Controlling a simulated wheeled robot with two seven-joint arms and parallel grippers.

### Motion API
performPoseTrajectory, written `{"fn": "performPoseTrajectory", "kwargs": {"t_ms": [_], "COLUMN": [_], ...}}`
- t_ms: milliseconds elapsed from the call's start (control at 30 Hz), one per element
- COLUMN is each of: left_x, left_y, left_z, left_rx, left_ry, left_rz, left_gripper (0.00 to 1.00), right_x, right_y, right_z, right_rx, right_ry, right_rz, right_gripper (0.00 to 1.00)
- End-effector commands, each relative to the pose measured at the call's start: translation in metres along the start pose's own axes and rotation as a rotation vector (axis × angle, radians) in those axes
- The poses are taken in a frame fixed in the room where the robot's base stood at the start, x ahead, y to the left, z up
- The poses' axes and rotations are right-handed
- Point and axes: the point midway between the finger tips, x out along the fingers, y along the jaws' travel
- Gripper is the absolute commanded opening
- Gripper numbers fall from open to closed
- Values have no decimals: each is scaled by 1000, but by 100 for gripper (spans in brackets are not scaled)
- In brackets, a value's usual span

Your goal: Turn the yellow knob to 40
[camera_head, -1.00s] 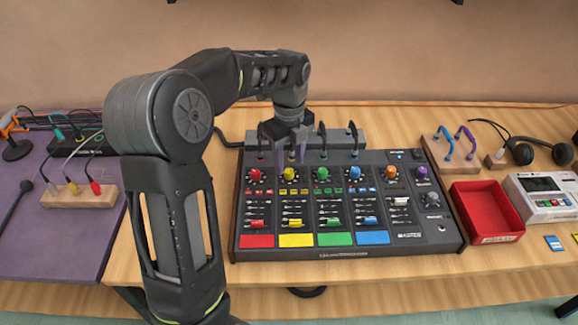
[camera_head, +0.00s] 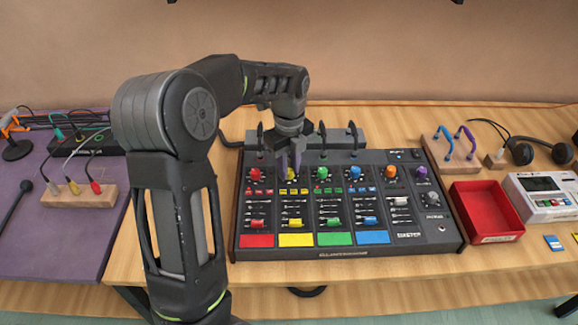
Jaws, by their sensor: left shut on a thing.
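The yellow knob (camera_head: 291,174) is in the upper row of the dark mixer (camera_head: 346,247), between the red knob (camera_head: 255,174) and the green knob (camera_head: 321,173). My left gripper (camera_head: 290,172) points down over the yellow column, its fingers shut on the yellow knob and partly hiding it. The knob's pointer and scale are too small and covered to read. My right gripper is not in view.
Several black cables (camera_head: 323,133) stand up from the mixer's back edge, close to my left gripper. Blue, orange and purple knobs sit to the right. A red tray (camera_head: 487,211) lies right of the mixer.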

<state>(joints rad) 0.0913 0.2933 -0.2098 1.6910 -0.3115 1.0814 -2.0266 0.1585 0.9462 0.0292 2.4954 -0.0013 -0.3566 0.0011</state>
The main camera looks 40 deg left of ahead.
Motion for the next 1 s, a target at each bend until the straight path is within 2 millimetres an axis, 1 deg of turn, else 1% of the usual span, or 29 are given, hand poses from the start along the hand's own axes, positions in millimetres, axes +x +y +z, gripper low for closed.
{"fn": "performPoseTrajectory", "kwargs": {"t_ms": [100,567,767,1000], "left_x": [0,0,-1,-1], "left_y": [0,0,0,0], "left_z": [0,0,0,1], "left_rx": [0,-18,-82,-235], "left_ry": [0,0,-1,-1], "left_rz": [0,0,0,-1], "left_gripper": [0,0,0,0], "right_x": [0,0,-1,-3], "right_y": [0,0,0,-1], "right_z": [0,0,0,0], "right_rx": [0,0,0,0], "right_ry": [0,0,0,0], "right_rz": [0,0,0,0], "right_gripper": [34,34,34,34]}}
